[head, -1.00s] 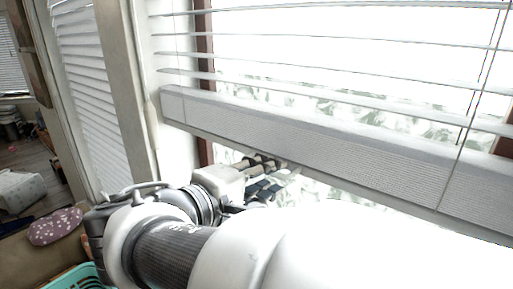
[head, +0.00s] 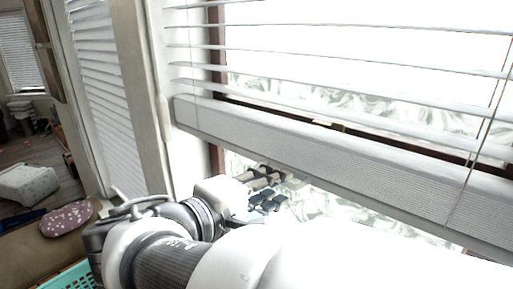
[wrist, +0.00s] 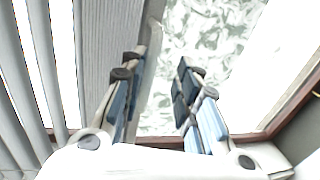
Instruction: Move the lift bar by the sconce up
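The lift bar (head: 330,150) is the thick white textured rail at the bottom of the window blind. It slopes down to the right across the head view. In the wrist view the bar (wrist: 108,30) is the grey ribbed band at upper left, partly behind the left finger. My gripper (head: 278,187) is just below the bar's lower edge near its left end in the head view. In the wrist view my gripper (wrist: 160,75) has its fingers spread, with only window glass between them. I cannot tell whether a finger touches the bar. No sconce can be made out.
Thin slats (head: 330,55) and a cord (head: 489,115) hang at the window. A shutter (head: 105,85) and a white post stand at the left. A teal basket (head: 68,279) and a purple spotted cushion (head: 66,218) are at lower left. The glass below the bar is clear.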

